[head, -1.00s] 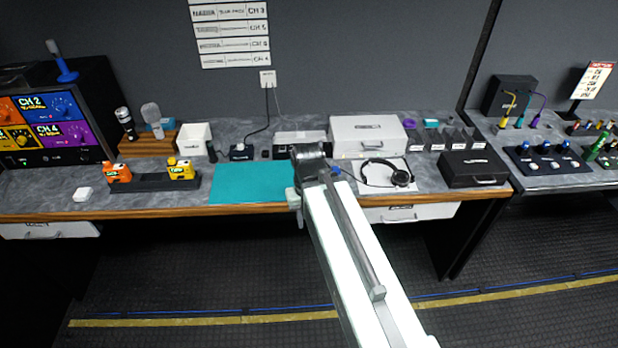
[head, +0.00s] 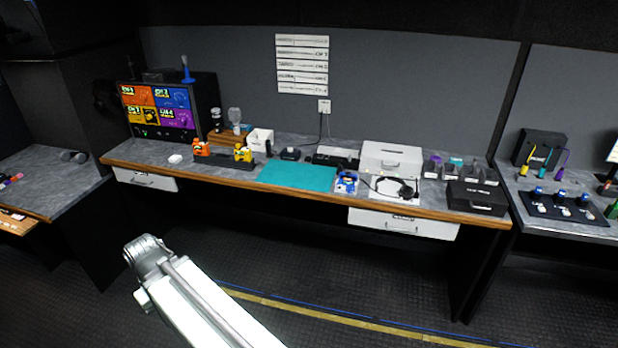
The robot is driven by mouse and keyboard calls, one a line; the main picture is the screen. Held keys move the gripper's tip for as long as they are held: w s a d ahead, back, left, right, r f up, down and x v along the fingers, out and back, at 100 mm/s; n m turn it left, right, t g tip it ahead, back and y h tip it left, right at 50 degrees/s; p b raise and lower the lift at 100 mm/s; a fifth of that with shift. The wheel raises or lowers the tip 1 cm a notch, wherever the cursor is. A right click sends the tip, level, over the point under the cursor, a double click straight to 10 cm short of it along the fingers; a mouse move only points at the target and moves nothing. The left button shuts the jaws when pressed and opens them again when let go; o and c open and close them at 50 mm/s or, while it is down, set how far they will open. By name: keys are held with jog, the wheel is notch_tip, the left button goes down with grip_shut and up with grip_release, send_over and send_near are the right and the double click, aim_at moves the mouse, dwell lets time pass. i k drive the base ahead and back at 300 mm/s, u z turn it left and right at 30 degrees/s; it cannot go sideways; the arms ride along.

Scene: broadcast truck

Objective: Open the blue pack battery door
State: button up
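A small blue item (head: 347,181), likely the blue pack, sits on the workbench (head: 215,177) at the right end of the teal mat. It is too small here to make out its battery door. My gripper (head: 141,258) is at lower left, out over the dark floor in front of the bench and well away from the blue item. Nothing can be seen held in it, but its fingers are not clear enough to tell open from shut.
The teal mat (head: 297,176) is bare. Orange (head: 201,149) and yellow (head: 244,154) packs stand at a black holder (head: 228,163) to its left. A headset (head: 397,187) and white case (head: 391,158) are to the right. Open floor lies before the bench.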

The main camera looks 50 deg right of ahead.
aim_at(342, 184)
jog(key=z, duration=0.05)
jog(key=i, duration=2.45)
jog(key=z, duration=1)
jog(key=i, duration=0.8)
jog(key=z, duration=0.55)
jog(key=k, duration=0.75)
jog(key=z, duration=0.2)
jog(key=i, duration=0.75)
jog(key=u, duration=0.3)
jog(key=k, duration=0.65)
jog(key=z, duration=0.25)
